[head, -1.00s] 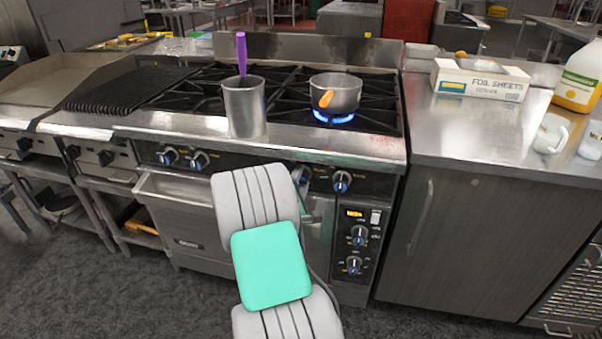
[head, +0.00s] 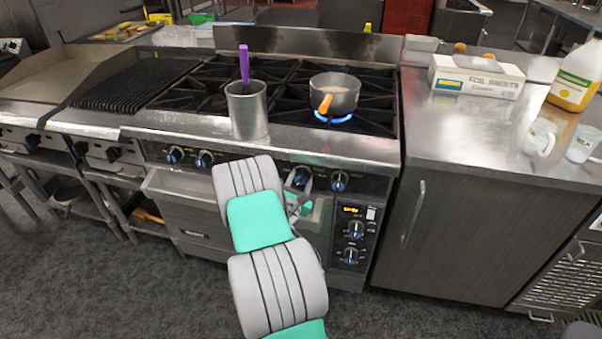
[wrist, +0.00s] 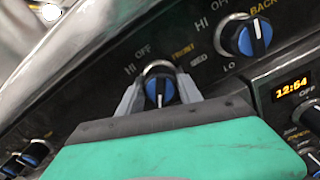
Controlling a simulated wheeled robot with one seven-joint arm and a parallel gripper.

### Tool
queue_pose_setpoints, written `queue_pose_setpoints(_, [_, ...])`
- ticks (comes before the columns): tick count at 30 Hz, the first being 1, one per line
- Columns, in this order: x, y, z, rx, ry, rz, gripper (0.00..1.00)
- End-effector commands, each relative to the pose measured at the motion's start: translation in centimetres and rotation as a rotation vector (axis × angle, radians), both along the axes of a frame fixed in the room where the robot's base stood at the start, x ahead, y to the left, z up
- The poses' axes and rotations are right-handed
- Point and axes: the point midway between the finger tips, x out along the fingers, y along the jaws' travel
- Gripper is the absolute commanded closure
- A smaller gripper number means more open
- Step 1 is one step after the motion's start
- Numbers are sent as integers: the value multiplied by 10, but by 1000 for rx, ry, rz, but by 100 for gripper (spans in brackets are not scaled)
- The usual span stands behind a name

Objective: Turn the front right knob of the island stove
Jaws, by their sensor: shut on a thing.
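The stove (head: 300,148) has a knob marked FRONT (wrist: 159,92) on its front panel. In the head view my gripper (head: 299,186) is at the panel, partly hidden by my arm. A second knob marked BACK (wrist: 247,36) is just to the right, apart from my fingers; it also shows in the head view (head: 340,181).
A pot (head: 335,94) stands over a blue flame on the right burners. A metal container (head: 246,112) with a purple-handled utensil (head: 244,65) stands at the stove's front edge. Oven controls (head: 354,236) lie below right. A cabinet (head: 450,235) stands to the right.

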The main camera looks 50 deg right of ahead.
Motion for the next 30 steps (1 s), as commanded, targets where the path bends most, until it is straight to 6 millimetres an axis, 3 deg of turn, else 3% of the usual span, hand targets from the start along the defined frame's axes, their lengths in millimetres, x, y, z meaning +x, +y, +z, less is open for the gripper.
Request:
queue_pose_setpoints(12, [0, 0, 0, -82, 192, -1, 99])
queue_pose_setpoints(29, [0, 0, -1, -93, 220, -1, 99])
queue_pose_setpoints(30, [0, 0, -1, -93, 220, -1, 56])
